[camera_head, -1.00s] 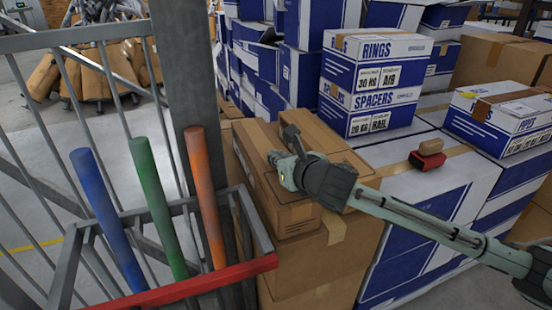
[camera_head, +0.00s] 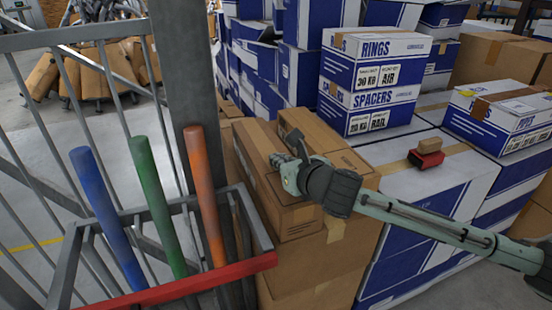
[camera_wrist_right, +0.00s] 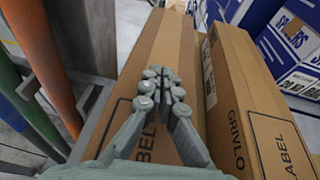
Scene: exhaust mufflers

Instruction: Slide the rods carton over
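Two long brown cartons lie side by side on a larger brown box. I cannot read the word rods on either, so I cannot tell which is the rods carton. The left carton (camera_head: 252,147) also shows in the wrist view (camera_wrist_right: 158,60). The right carton (camera_head: 328,146) reads "GRIVLO" and "LABEL" in the wrist view (camera_wrist_right: 240,85). My right gripper (camera_head: 283,162) is over the left carton, beside the right one. In the wrist view its fingers (camera_wrist_right: 163,85) are drawn together with nothing between them. Whether they touch the carton is unclear. My left gripper is out of view.
A metal cage with a red front rail (camera_head: 185,290) holds blue, green and orange tubes, close left of the cartons beside a grey post (camera_head: 190,80). Blue-and-white boxes marked Rings (camera_head: 375,58) and Spacers (camera_head: 368,108) stand behind. A red item (camera_head: 426,160) lies at right.

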